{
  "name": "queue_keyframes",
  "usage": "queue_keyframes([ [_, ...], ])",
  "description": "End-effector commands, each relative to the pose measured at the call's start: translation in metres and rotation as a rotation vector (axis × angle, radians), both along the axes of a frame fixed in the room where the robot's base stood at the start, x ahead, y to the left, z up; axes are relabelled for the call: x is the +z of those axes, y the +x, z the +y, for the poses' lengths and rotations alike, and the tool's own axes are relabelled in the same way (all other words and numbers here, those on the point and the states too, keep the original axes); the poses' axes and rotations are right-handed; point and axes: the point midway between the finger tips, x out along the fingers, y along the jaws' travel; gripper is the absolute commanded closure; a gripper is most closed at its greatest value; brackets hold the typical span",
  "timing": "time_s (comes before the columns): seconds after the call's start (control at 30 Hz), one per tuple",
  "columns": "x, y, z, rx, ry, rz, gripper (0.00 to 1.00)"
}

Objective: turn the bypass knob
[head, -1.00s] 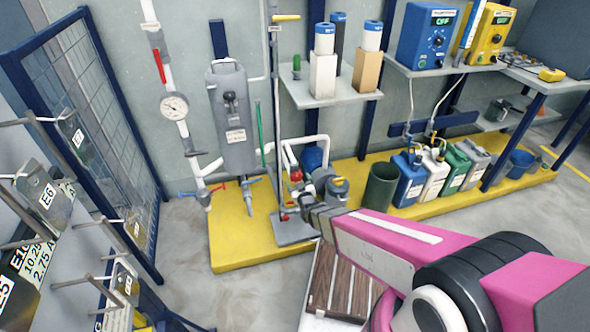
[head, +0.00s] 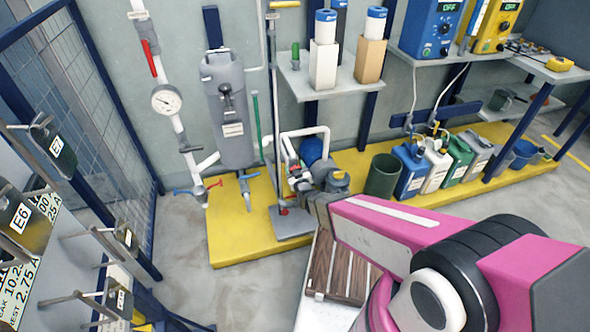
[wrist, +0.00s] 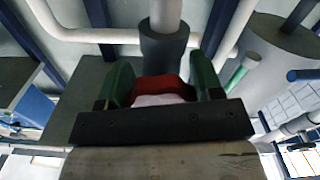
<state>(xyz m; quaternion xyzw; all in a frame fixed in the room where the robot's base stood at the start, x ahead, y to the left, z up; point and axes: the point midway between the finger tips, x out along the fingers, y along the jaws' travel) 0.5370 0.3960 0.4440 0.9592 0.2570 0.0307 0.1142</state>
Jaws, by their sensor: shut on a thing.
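The bypass knob, a red round piece (wrist: 160,86), sits between the two green fingers of my gripper (wrist: 163,88) in the wrist view. The fingers are closed on its sides. A dark grey collar and a pale pipe rise just behind it. In the head view my gripper (head: 299,181) is small, beside the white pipework on the yellow platform. There my arm and wrist hide most of the knob, and its turn angle cannot be read.
A grey cylinder (head: 231,115) and a pressure gauge (head: 166,100) on a white pipe stand to the left. A blue vessel (head: 312,150) is close behind the gripper. A dark green bin (head: 382,176) and several jugs stand right on the yellow platform (head: 235,246).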

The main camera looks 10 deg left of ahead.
Motion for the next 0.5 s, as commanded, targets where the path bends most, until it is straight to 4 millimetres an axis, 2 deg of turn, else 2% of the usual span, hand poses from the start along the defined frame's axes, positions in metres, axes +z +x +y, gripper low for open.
queue_keyframes([
  [0.3, -0.0004, -0.0007, 0.0015, 0.0, 0.231, 0.133, 0.64],
  [0.5, -0.0003, -0.001, 0.0019, 0.0, 0.317, 0.183, 0.64],
])
